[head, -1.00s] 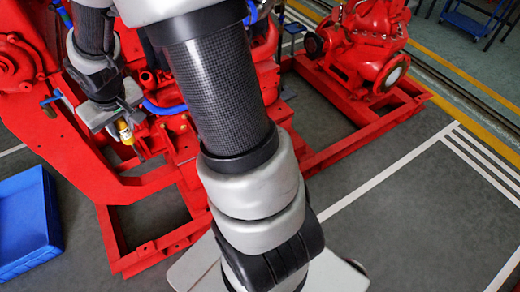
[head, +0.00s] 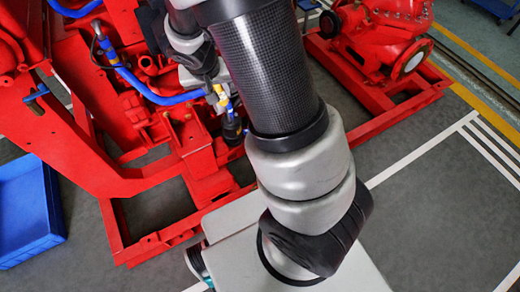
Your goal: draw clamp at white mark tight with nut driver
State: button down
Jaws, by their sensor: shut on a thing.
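My gripper (head: 216,84) is in the upper middle of the head view, partly behind my own arm. It is shut on a small tool with a yellow and blue handle (head: 223,97), taken to be the nut driver, pointing down. A dark part shows just below the tool; I cannot tell whether it belongs to the tool or the machine. A blue hose (head: 150,92) curves through the red pumpset to the left of my gripper. Fittings (head: 101,38) sit near its upper end. The clamp and its white mark cannot be made out at this size.
The red pumpset frame (head: 85,160) fills the left side. A blue crate (head: 28,205) stands on the floor at the lower left. A red pump (head: 375,35) on its own red base stands at upper right. The grey floor (head: 430,225) at lower right is free.

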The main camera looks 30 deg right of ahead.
jog(key=s+f+m+g+y+b, duration=0.4)
jog(key=f+m+g, duration=0.3)
jog(key=f+m, duration=0.55)
jog(key=s+f+m+g+y+b, duration=0.3)
jog(key=f+m+g+y+b, duration=0.3)
jog(key=f+m, duration=0.65)
jog(key=w+d+f+m+t+b, duration=0.3)
jog(key=d+f+m+t+b, duration=0.2)
jog(key=m+t, duration=0.6)
jog(key=w+d+f+m+t+b, duration=0.3)
jog(key=d+f+m+t+b, duration=0.3)
jog(key=t, duration=0.9)
notch_tip(320, 180, down, 4)
jog(key=d+m, duration=0.1)
jog(key=m, duration=0.4)
jog(key=shift+w+r, duration=0.25)
jog(key=shift+w, duration=0.1)
jog(key=shift+b, duration=0.3)
